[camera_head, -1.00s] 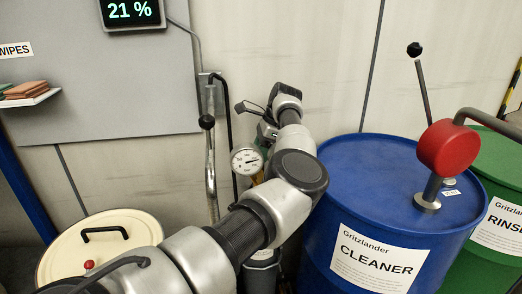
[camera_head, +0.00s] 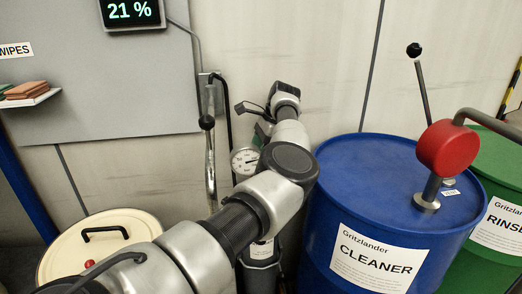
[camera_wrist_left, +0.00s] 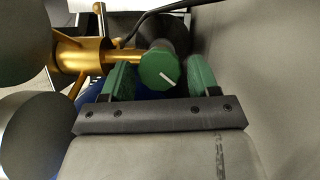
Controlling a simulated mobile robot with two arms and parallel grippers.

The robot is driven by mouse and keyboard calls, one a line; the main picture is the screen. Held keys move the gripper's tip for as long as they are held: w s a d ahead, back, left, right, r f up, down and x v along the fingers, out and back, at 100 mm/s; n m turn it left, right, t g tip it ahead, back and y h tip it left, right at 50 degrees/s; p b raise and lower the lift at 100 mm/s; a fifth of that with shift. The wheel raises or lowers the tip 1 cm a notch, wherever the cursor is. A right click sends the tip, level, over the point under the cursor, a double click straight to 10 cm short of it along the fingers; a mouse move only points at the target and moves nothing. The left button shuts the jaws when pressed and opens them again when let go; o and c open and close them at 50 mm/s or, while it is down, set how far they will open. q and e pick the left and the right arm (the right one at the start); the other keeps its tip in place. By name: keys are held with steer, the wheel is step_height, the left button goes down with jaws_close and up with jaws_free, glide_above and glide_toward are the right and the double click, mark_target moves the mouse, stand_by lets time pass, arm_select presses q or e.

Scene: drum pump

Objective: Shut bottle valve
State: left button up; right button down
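The bottle valve's green knob (camera_wrist_left: 160,69) with a white line mark shows in the left wrist view, with a brass fitting (camera_wrist_left: 82,56) to its left. My left gripper (camera_wrist_left: 163,72) has one green finger on each side of the knob. The fingers look open with narrow gaps beside the knob; firm contact is not visible. In the head view, my left arm reaches in front of the bottle (camera_head: 262,252) and hides the valve and most of the gripper. A round gauge (camera_head: 245,161) shows just left of the arm. My right gripper is not in view.
A blue CLEANER drum (camera_head: 345,190) with a red-headed pump (camera_head: 447,148) stands right of my arm. A green RINSE drum (camera_head: 500,190) is beyond it. A cream lidded bin (camera_head: 130,222) stands left. A lever (camera_head: 210,165) stands near the wall. A display (camera_head: 131,12) reads 21 %.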

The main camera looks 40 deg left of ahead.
arm_select(q)
steer(key=shift+o, duration=0.7)
steer(key=p+v, duration=1)
steer(key=p, duration=0.1)
steer(key=shift+r+p, duration=0.4)
steer(key=shift+w+d, duration=0.1)
steer(key=shift+w, duration=0.05)
